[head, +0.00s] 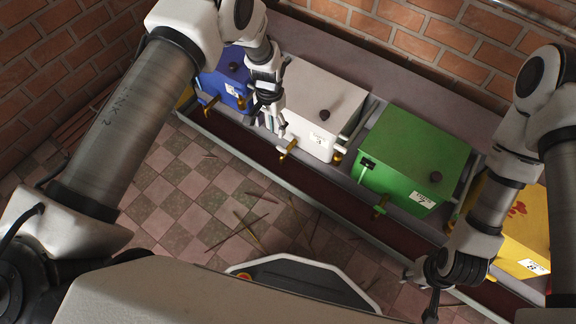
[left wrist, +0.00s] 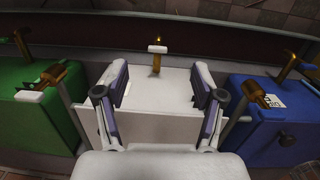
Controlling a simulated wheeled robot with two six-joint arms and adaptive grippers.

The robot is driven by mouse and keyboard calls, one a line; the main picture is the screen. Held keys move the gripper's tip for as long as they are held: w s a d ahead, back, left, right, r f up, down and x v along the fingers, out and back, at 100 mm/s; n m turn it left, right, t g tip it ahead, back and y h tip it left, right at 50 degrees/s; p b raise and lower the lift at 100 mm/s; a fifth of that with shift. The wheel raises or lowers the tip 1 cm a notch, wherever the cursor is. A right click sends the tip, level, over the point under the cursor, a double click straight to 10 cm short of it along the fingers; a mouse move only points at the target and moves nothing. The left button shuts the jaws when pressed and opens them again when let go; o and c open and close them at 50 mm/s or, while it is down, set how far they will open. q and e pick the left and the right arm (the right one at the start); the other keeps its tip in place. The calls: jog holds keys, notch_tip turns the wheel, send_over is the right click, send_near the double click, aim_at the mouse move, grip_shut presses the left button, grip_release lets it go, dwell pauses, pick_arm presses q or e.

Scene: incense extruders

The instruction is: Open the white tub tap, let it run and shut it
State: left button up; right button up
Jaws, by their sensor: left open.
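The white tub (head: 308,92) stands between a blue and a green tub in the head view. Its brass tap (head: 286,151) is low on the front side. My left gripper (head: 268,122) is open and hangs beside the front left of the white tub, close to the tap. In the left wrist view, the white tub (left wrist: 158,127) and its tap (left wrist: 156,62), with a pale crossbar, lie ahead, centred between the spread fingers (left wrist: 160,84). The fingers appear apart from the tap. My right gripper (head: 432,302) is at the lower right, partly hidden; its fingers are unclear.
The blue tub (head: 226,80), green tub (head: 418,150) and yellow tub (head: 520,235) share the bench with the white one. A dark red trough (head: 240,145) runs along the front under the taps. Thin sticks (head: 245,228) lie on the checkered floor. A brick wall stands behind.

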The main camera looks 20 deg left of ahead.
pick_arm(q)
jog(key=t+b, duration=0.1)
jog(key=b, duration=0.6)
send_over(282, 148)
jog(key=shift+m, duration=0.3)
notch_tip(282, 148, down, 9)
jog(key=shift+r, duration=0.1)
notch_tip(282, 148, down, 8)
jog(key=b, duration=0.4)
jog(key=shift+r, duration=0.25)
pick_arm(e)
notch_tip(282, 148, down, 15)
pick_arm(q)
jog(key=shift+r, duration=0.1)
pick_arm(e)
jog(key=shift+r, duration=0.15)
pick_arm(q)
jog(key=c, duration=1.1)
pick_arm(e)
jog(key=shift+s, duration=0.1)
